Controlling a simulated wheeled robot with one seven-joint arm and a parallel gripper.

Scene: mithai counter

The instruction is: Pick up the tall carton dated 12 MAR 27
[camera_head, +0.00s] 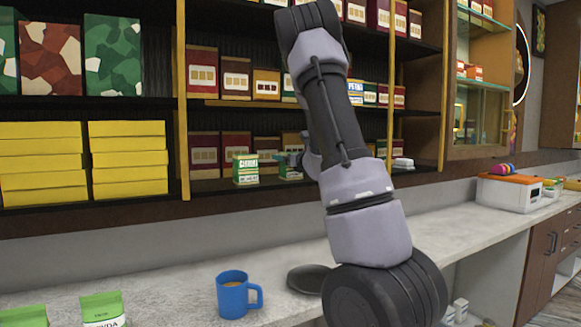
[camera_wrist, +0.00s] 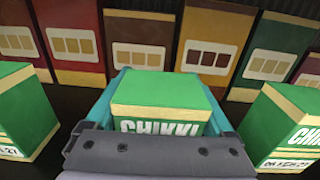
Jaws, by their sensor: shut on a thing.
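My gripper (camera_wrist: 160,100) is shut on a green and cream CHIKKI carton (camera_wrist: 160,92); its teal fingers lie along both sides. The held carton's lower front is hidden by my gripper, so its date does not show. A similar green carton (camera_wrist: 24,112) stands on the left, with a date ending in 27. Another green CHIKKI carton (camera_wrist: 287,125) stands on the right; its date is too blurred to read surely. In the head view, my gripper (camera_head: 291,162) is at the lower shelf, partly behind my arm, right of the left green carton (camera_head: 246,169).
Brown, red, yellow and green boxes (camera_wrist: 213,45) line the shelf behind the held carton. A shelf board (camera_head: 300,104) runs above. A blue mug (camera_head: 232,295) and a dark round object (camera_head: 308,278) stand on the counter (camera_head: 170,285) below.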

